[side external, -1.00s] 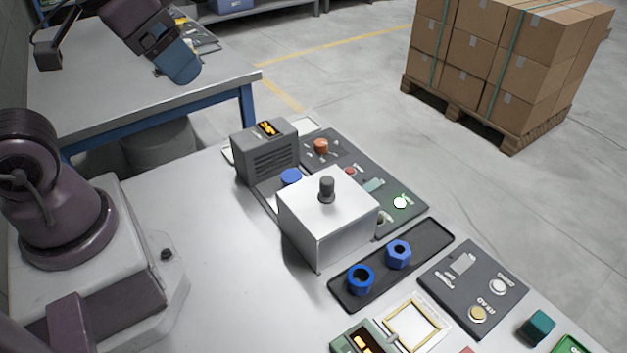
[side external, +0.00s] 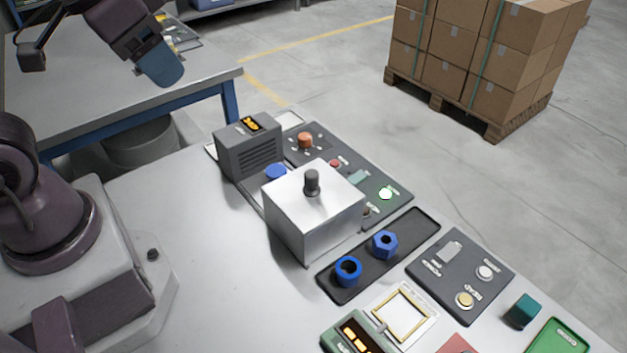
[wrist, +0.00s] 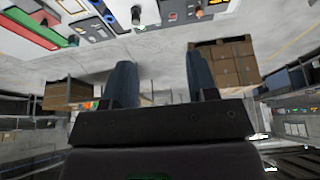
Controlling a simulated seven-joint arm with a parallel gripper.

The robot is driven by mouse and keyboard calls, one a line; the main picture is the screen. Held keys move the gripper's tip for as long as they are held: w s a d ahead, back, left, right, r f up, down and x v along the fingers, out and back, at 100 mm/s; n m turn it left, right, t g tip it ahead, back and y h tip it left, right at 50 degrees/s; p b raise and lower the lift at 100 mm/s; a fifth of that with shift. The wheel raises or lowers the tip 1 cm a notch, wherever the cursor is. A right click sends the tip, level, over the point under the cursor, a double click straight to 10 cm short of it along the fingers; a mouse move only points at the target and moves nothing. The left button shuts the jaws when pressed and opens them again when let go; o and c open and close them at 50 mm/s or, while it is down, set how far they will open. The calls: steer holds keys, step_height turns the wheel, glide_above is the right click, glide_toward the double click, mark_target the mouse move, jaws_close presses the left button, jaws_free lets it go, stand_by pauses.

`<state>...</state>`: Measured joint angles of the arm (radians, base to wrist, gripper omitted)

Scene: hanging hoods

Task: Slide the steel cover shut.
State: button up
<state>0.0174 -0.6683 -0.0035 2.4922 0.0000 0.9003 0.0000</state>
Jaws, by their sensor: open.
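The steel cover (side external: 308,215) is a shiny box with a dark knob (side external: 312,182) on top. It sits on the bench in front of a grey vented unit (side external: 250,150). A blue round part (side external: 276,172) shows between them, partly hidden by the cover. In the wrist view a grey knob (wrist: 137,16) shows near the top edge. My gripper (side external: 162,66) is raised at the upper left, well away from the cover. In the wrist view its two blue-grey fingers (wrist: 160,65) stand apart with nothing between them.
A dark tray (side external: 345,290) with two blue nuts lies right of the cover. A panel (side external: 368,205) with a lit lamp lies behind the cover, and another panel (side external: 455,275) lies farther right. A small display unit (side external: 355,335) stands at the front. Bench left of the cover is clear.

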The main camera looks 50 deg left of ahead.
mark_target(311, 172)
steer(key=w+d+f+m+g, duration=0.2)
steer(key=w+d+f+m, duration=0.2)
steer(key=w, duration=0.4)
steer(key=w+d+f+m+g, duration=0.3)
steer(key=w+d+f+m, duration=0.15)
steer(key=w, duration=0.45)
steer(key=f, duration=1.3)
steer(key=shift+s+a+f, duration=0.1)
steer(key=shift+a+f, duration=0.05)
steer(key=shift+a, duration=0.05)
jaws_close()
steer(key=shift+a, duration=0.1)
